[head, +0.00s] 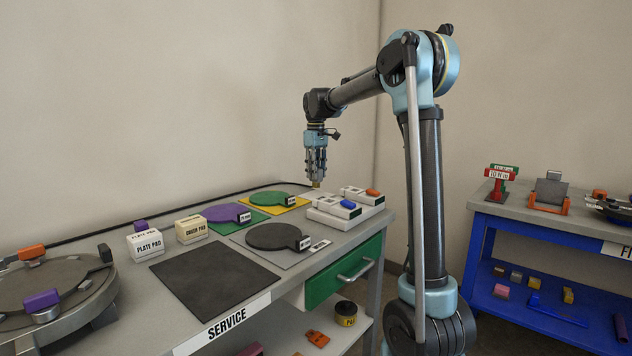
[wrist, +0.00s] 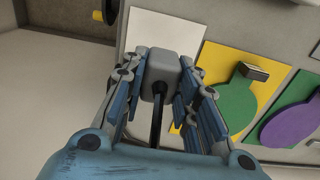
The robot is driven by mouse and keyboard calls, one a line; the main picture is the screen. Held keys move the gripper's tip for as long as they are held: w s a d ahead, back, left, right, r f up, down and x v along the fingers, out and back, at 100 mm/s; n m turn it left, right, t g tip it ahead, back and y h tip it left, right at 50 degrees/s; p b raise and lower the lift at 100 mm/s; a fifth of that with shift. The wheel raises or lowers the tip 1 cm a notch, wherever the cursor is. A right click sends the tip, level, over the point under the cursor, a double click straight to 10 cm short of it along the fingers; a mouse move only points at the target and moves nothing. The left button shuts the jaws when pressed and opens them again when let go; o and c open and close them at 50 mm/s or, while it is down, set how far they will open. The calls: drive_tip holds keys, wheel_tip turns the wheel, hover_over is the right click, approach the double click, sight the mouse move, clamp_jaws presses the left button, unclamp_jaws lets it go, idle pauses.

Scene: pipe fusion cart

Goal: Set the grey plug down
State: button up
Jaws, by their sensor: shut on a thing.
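My gripper (head: 316,176) hangs pointing down over the far end of the service bench (head: 180,262). In the wrist view my gripper (wrist: 160,72) is shut on the grey plug (wrist: 161,66), a rounded grey block with a black cord trailing from it toward the palm. In the head view the fingers hide the plug.
A yellow pad with a green disc (head: 275,198) and a green pad with a purple disc (head: 226,212) lie beside the white one. White blocks with blue and orange tops (head: 345,208) stand at the bench's right edge. A dark mat (head: 215,278) lies bare in front.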

drive_tip(key=shift+f, duration=1.45)
drive_tip(key=o, duration=1.1)
wheel_tip(320, 180, up, 12)
drive_tip(key=shift+r, duration=0.1)
drive_tip(key=shift+s, duration=0.15)
